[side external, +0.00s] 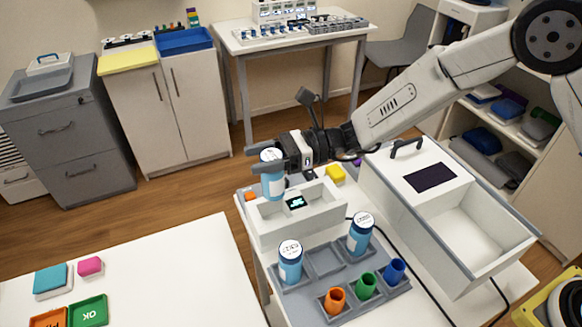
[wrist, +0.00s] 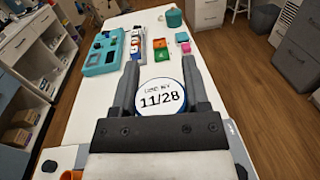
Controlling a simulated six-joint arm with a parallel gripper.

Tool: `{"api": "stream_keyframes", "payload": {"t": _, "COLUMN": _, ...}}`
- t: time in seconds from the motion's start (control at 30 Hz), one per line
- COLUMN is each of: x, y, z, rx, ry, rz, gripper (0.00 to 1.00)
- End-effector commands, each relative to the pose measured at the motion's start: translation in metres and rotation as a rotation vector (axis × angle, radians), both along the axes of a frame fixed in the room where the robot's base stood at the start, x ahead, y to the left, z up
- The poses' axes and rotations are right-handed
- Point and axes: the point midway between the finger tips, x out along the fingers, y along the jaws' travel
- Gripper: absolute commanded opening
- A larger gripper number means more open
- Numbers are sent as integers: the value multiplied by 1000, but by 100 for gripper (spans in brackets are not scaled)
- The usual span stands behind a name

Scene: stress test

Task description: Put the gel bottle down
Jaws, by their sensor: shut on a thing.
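My gripper (side external: 272,158) is shut on a bottle (side external: 273,187) with a white lid and blue body, held upright. In the wrist view the bottle's round lid (wrist: 161,97) reads 11/28 and sits between the two fingers (wrist: 160,90). In the side view the bottle is over the left end of a white box device (side external: 305,220) with a small dark display; I cannot tell whether it touches it. Two similar bottles stand in a grey rack: one at the left (side external: 290,264), one at the right (side external: 360,234). The rack (side external: 325,260) has empty square compartments between and beside them.
Orange (side external: 335,300), green (side external: 367,286) and blue (side external: 395,271) cups sit at the rack's front. A large white bin (side external: 465,240) stands to the right. A white table (side external: 150,275) at the left holds coloured blocks (side external: 88,310) and has bare room.

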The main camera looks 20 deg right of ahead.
Motion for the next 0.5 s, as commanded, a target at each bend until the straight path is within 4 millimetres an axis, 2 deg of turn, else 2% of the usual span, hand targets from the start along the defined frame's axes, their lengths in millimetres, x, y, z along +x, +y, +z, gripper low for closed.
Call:
{"api": "stream_keyframes", "payload": {"t": 0.17, "x": 7, "y": -16, "z": 5, "rx": 0, "ry": -2, "rz": -58, "gripper": 0}}
{"api": "stream_keyframes", "payload": {"t": 0.27, "x": 14, "y": -34, "z": 11, "rx": 2, "ry": -1, "rz": -124, "gripper": 0}}
{"api": "stream_keyframes", "payload": {"t": 0.37, "x": 23, "y": -60, "z": 16, "rx": 0, "ry": -1, "rz": -217, "gripper": 0}}
{"api": "stream_keyframes", "payload": {"t": 0.5, "x": 34, "y": -108, "z": 26, "rx": 0, "ry": 0, "rz": -385, "gripper": 0}}
